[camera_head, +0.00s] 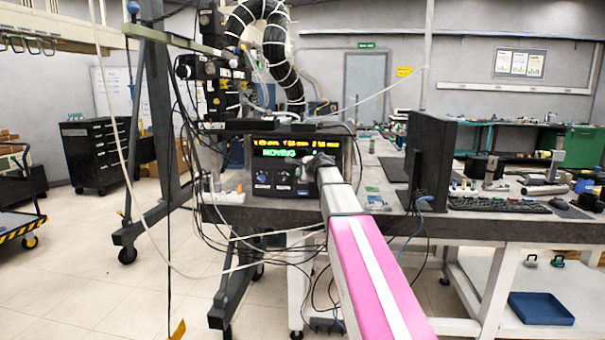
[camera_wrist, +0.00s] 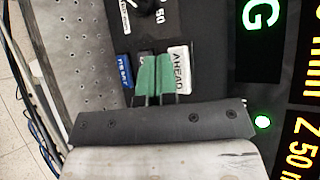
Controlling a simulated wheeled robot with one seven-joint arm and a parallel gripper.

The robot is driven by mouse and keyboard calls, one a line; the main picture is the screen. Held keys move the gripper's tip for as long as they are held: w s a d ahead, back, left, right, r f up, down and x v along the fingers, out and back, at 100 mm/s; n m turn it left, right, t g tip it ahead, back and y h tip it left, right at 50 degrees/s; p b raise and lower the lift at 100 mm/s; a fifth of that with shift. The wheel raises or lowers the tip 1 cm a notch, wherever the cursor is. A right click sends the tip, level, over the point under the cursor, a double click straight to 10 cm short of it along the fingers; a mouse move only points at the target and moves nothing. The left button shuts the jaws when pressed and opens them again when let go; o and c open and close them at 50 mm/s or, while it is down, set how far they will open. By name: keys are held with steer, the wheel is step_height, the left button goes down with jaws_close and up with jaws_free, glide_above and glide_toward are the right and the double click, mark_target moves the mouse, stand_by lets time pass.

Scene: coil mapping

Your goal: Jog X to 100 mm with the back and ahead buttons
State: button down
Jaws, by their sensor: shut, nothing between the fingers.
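The control box (camera_head: 285,163) stands on the bench. In the wrist view, the white AHEAD button (camera_wrist: 181,72) is just right of my gripper (camera_wrist: 153,75), whose green-tipped fingers are shut and empty. A pale button (camera_wrist: 144,57) shows partly behind the fingertips, its label hidden. A blue button (camera_wrist: 124,72) is to the left. I cannot tell whether the fingertips press a button. In the head view, my arm hides the box's right part.
A knob (camera_wrist: 144,5) is beyond the buttons in the wrist view. A perforated metal bench top (camera_wrist: 88,70) borders the box. A monitor (camera_head: 432,150) stands right of my arm, and loose cables hang below the bench on the left.

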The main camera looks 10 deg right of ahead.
steer(key=s, duration=0.1)
steer(key=s+a, duration=0.1)
steer(key=s, duration=0.2)
steer(key=shift+s+a, duration=0.3)
steer(key=shift+s, duration=0.1)
stand_by(0.6)
steer(key=s+f+n+g+h, duration=0.1)
steer(key=s+f+n+g, duration=0.15)
steer(key=s+f, duration=0.4)
steer(key=s+a+f+n+g, duration=0.1)
steer(key=s+f+n, duration=0.2)
steer(key=f, duration=0.6)
steer(key=s+f+n+g+h, duration=0.1)
steer(key=s+f+n+g, duration=0.15)
steer(key=s+f, duration=0.4)
steer(key=s+d+f+n+g+h, duration=0.1)
steer(key=s+f+n+g, duration=0.5)
steer(key=s+f, duration=1.1)
steer(key=s+n+h, duration=0.1)
steer(key=s+n, duration=0.1)
steer(key=n, duration=0.1)
steer(key=shift+d+f+h, duration=0.25)
steer(key=shift+d+h, duration=0.15)
steer(key=shift+s, duration=0.1)
